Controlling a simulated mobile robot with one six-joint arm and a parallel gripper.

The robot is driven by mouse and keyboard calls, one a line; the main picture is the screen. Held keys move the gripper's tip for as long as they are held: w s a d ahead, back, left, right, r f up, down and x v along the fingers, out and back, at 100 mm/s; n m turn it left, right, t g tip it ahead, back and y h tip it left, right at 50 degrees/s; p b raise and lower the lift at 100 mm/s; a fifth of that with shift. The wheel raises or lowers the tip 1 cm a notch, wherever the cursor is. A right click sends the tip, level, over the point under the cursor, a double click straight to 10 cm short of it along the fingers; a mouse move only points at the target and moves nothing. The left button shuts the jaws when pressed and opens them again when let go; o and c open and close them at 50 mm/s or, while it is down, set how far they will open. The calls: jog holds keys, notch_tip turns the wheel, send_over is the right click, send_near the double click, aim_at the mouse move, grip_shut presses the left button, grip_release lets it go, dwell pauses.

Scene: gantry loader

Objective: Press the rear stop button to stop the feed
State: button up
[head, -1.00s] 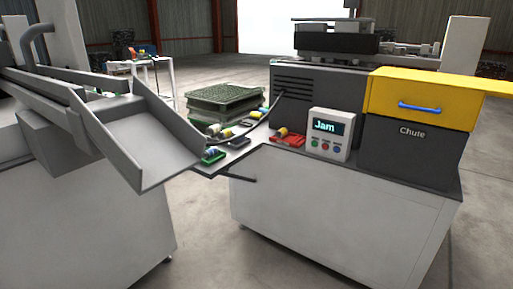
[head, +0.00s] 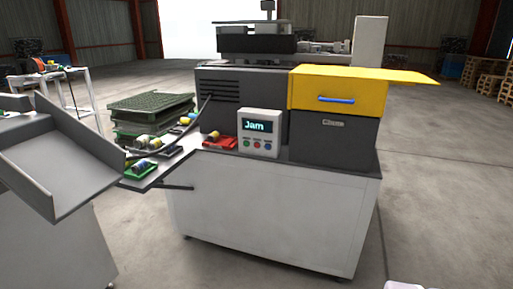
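A white control box (head: 259,133) stands on the front of the machine cabinet, left of the yellow drawer. Its screen (head: 257,126) reads "Jam". Below the screen is a row of three small buttons: green at left, red (head: 257,145) in the middle and blue at right. No button labelled as a rear stop can be made out in this view. My gripper is not in view.
The yellow drawer (head: 310,92) has a blue handle above a dark chute box (head: 335,143). A grey sloped tray (head: 70,165) is at left. Green trays (head: 150,112) and coloured parts lie on the worktop. Floor right of the cabinet (head: 440,200) is open.

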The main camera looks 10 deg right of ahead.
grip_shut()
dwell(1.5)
